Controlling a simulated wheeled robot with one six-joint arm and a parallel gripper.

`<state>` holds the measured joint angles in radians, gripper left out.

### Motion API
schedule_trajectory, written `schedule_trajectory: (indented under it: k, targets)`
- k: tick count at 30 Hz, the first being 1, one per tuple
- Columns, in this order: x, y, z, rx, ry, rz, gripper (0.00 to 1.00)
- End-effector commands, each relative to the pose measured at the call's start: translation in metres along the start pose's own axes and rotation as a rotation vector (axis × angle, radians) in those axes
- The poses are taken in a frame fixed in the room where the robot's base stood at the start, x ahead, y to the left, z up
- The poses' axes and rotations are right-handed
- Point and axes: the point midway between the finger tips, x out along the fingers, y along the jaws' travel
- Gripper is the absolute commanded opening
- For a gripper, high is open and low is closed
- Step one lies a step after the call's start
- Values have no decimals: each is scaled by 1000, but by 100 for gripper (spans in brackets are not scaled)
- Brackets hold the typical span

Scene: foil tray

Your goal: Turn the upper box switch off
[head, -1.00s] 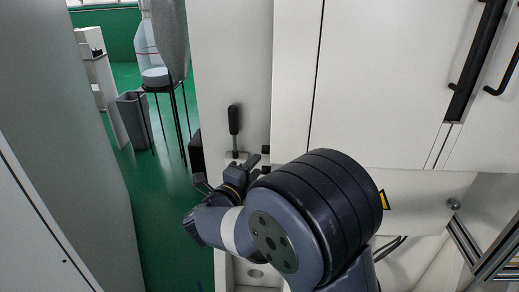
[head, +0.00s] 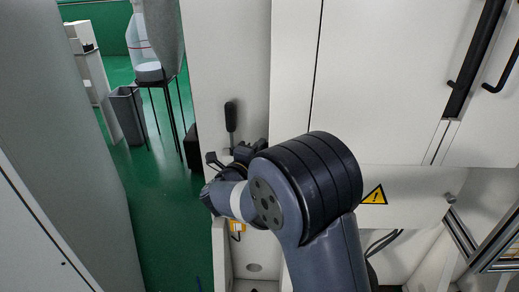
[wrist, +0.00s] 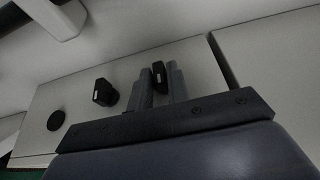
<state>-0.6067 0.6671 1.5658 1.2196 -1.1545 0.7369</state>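In the wrist view a small black box with a white mark (wrist: 158,75) on the pale panel shows between the two grey fingers of my gripper (wrist: 160,88). The fingers stand a little apart, and I cannot tell whether they touch the box. A second black box with a white mark (wrist: 104,92) sits to its left. I cannot tell which is the upper box switch. In the head view my gripper (head: 232,158) is at the pale cabinet's edge, below a black-handled lever (head: 231,117); my arm hides the switches there.
A black round part (wrist: 56,120) lies left of the boxes in the wrist view. In the head view, cabinet doors have black handles (head: 476,58), and a yellow warning sign (head: 374,195) is right of my arm. Green floor (head: 165,215) is open at left.

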Motion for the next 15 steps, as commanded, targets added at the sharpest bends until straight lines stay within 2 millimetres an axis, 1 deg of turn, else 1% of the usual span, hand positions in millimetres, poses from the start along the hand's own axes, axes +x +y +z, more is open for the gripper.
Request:
schedule_trajectory:
  k: [1,6,15]
  targets:
    - [0,0,0,0,0,0,12]
    - [0,0,0,0,0,0,0]
    - [0,-1,0,-3,0,8,0]
